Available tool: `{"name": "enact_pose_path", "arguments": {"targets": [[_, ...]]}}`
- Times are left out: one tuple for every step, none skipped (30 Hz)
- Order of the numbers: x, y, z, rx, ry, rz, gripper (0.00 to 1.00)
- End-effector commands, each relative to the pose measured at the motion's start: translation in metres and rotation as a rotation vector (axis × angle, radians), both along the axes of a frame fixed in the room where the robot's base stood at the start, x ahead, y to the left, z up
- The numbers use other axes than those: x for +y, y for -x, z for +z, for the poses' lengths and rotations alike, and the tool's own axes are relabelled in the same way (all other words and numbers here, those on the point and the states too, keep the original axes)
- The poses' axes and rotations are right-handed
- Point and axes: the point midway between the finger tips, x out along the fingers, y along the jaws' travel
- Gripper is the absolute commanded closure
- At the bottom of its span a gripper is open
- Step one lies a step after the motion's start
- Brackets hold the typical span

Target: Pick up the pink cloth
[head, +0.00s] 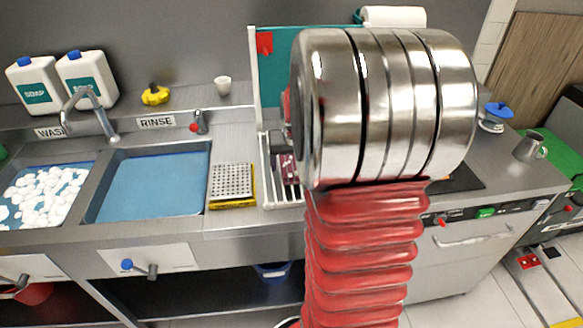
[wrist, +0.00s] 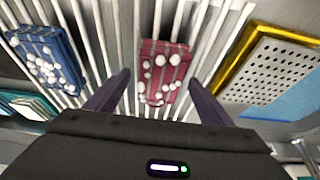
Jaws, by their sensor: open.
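The pink cloth (wrist: 162,60) shows in the wrist view as a dark pink, folded rectangle with white foam blobs on it, at the white rack bars. My gripper (wrist: 160,78) is open, with one dark finger on each side of the cloth in the picture. The fingers appear apart from the cloth, and I cannot tell the distance. In the head view a small part of the pink cloth (head: 288,168) shows beside my arm, which hides the rest. My gripper is hidden there.
The white rack (head: 283,205) stands right of the rinse basin (head: 152,180). A yellow-edged perforated block (head: 231,182) lies left of the rack. In the wrist view, a blue foam-covered cloth (wrist: 40,68) is left of the pink one and the perforated block (wrist: 272,68) is right.

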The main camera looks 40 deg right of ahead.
Motion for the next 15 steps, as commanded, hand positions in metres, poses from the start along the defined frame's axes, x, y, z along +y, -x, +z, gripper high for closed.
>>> {"name": "enact_pose_path", "arguments": {"targets": [[0.0001, 0.0000, 0.0001, 0.000, 0.000, 0.000, 0.25], [0.0001, 0.0000, 0.0001, 0.000, 0.000, 0.000, 0.26], [0.0001, 0.0000, 0.0001, 0.000, 0.000, 0.000, 0.29], [0.0001, 0.0000, 0.0001, 0.000, 0.000, 0.000, 0.31], [0.0002, -0.0001, 0.0001, 0.000, 0.000, 0.000, 0.33], [0.0002, -0.0001, 0.0001, 0.000, 0.000, 0.000, 0.36], [0.0002, -0.0001, 0.0001, 0.000, 0.000, 0.000, 0.38], [0.0002, -0.0001, 0.0001, 0.000, 0.000, 0.000, 0.40], [0.0003, -0.0001, 0.0001, 0.000, 0.000, 0.000, 0.43], [0.0003, -0.0001, 0.0001, 0.000, 0.000, 0.000, 0.45], [0.0003, -0.0001, 0.0001, 0.000, 0.000, 0.001, 0.47], [0.0003, -0.0001, 0.0001, 0.000, 0.000, 0.000, 0.50], [0.0003, -0.0001, 0.0001, 0.000, 0.000, 0.001, 0.52], [0.0004, -0.0002, 0.0001, 0.000, 0.000, 0.001, 0.54], [0.0004, -0.0002, 0.0001, 0.000, 0.000, 0.001, 0.57]]}}
